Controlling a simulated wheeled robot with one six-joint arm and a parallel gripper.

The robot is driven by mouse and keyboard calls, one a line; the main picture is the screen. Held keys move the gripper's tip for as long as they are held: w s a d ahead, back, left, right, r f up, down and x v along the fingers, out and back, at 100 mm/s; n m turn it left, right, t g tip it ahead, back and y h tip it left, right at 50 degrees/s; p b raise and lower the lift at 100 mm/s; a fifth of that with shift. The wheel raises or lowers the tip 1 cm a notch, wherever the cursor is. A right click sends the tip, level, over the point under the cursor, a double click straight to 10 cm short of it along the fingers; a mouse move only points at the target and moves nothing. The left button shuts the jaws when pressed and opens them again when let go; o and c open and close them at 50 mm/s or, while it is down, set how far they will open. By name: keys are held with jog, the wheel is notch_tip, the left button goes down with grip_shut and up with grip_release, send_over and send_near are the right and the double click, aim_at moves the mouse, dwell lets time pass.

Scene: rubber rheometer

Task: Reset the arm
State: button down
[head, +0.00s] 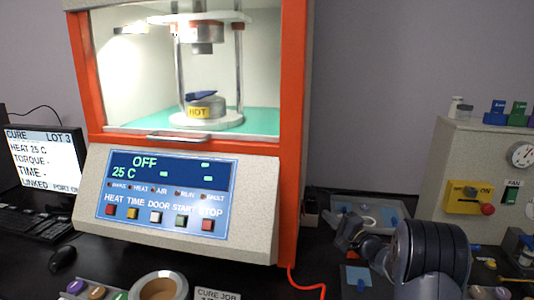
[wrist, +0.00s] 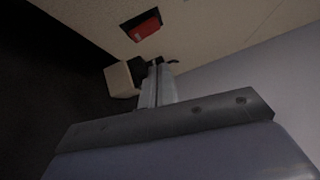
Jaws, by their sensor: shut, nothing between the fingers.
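My arm (head: 430,252) is folded low at the right of the head view, its dark ribbed link in front of the black bench. My gripper (wrist: 157,66) shows in the wrist view as narrow grey fingers beyond a grey bar, shut with nothing between them. A small beige block (wrist: 121,80) shows beside the fingertips; I cannot tell what it is or whether they touch. The rheometer (head: 292,130) stands left of my arm. Its display (head: 170,172) reads OFF and 25 C.
The rheometer's clear window (head: 130,85) shows a die marked HOT with a blue piece on top. A beige cabinet (head: 440,165) with a fan switch and gauge stands at the right. A monitor (head: 45,160) and keyboard are at the left. An orange cable (head: 308,287) lies on the bench.

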jog(key=v, duration=0.5)
jog(key=shift+w, duration=0.1)
